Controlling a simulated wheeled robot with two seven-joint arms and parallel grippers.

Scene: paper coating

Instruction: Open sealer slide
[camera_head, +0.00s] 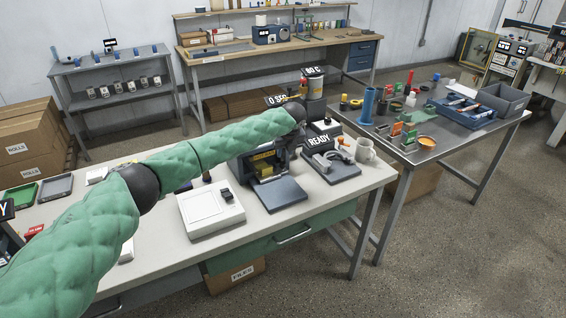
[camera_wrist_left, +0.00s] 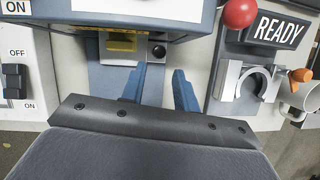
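The sealer (camera_head: 262,160) is a dark blue box with yellow at its opening, on the near bench. A flat slate-coloured plate (camera_head: 280,194) sticks out at its front. In the left wrist view the sealer's blue front (camera_wrist_left: 120,15) is at the top, with a yellow strip and a small dark knob (camera_wrist_left: 157,50) under it. I cannot tell which part is the slide. My left gripper (camera_head: 291,148) is by the sealer's right side in the head view. Its two blue fingers (camera_wrist_left: 160,88) are apart, with nothing seen between them, below the knob. My right gripper is not in view.
A white box (camera_head: 211,208) with a switch stands left of the plate. A press with a READY sign (camera_head: 330,165) and a white mug (camera_head: 365,151) stand to the right. A red ball knob (camera_wrist_left: 238,13) is near the fingers' upper right.

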